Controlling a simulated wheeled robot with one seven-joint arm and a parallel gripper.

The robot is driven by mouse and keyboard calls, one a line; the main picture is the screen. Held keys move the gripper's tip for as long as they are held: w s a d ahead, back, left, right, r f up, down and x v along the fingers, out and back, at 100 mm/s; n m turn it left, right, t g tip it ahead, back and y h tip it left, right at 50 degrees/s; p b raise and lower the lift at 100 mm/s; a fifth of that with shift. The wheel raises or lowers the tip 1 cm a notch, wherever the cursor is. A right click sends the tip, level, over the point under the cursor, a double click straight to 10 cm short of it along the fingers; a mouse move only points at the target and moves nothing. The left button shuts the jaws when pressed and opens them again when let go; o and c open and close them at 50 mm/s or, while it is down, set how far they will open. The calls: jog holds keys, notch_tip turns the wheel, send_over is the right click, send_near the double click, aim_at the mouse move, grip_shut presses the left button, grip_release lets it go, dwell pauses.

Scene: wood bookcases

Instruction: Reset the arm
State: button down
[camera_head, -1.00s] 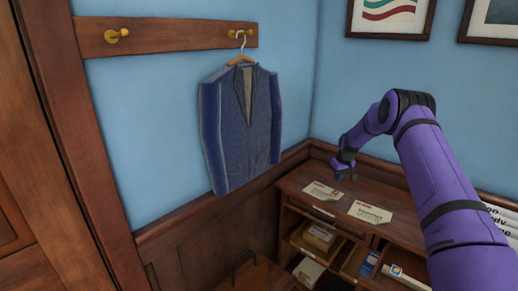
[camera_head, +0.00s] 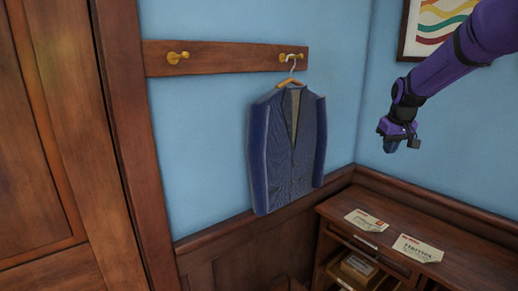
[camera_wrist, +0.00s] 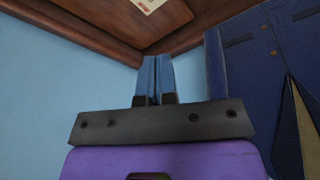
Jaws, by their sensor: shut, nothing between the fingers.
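My gripper (camera_head: 391,146) hangs in the air at the right of the head view, above the desk and apart from it. It also shows in the wrist view (camera_wrist: 154,60), its two blue fingers together with nothing between them. My purple arm comes in from the upper right. A dark blue jacket (camera_head: 287,150) hangs from a hanger on the wall, to the left of my gripper. The jacket also shows at the right of the wrist view (camera_wrist: 245,75), apart from the fingers.
A wooden peg rail (camera_head: 230,57) carries the hanger on its right peg. The wooden desk (camera_head: 335,208) below holds papers (camera_head: 417,249) on top and a box (camera_head: 358,268) in a compartment. A wooden door (camera_head: 50,160) fills the left. A framed picture (camera_head: 437,22) hangs upper right.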

jog(key=s+a+r, duration=0.4)
jog(key=s+r, duration=0.3)
jog(key=s, duration=0.4)
jog(key=s+a+t, duration=0.1)
jog(key=s+a, duration=0.1)
jog(key=s, duration=1.3)
jog(key=s+a+m, duration=0.1)
jog(key=s+a, duration=0.2)
jog(key=s, duration=1.3)
jog(key=shift+a+f+t, duration=0.25)
jog(key=shift+t, duration=0.15)
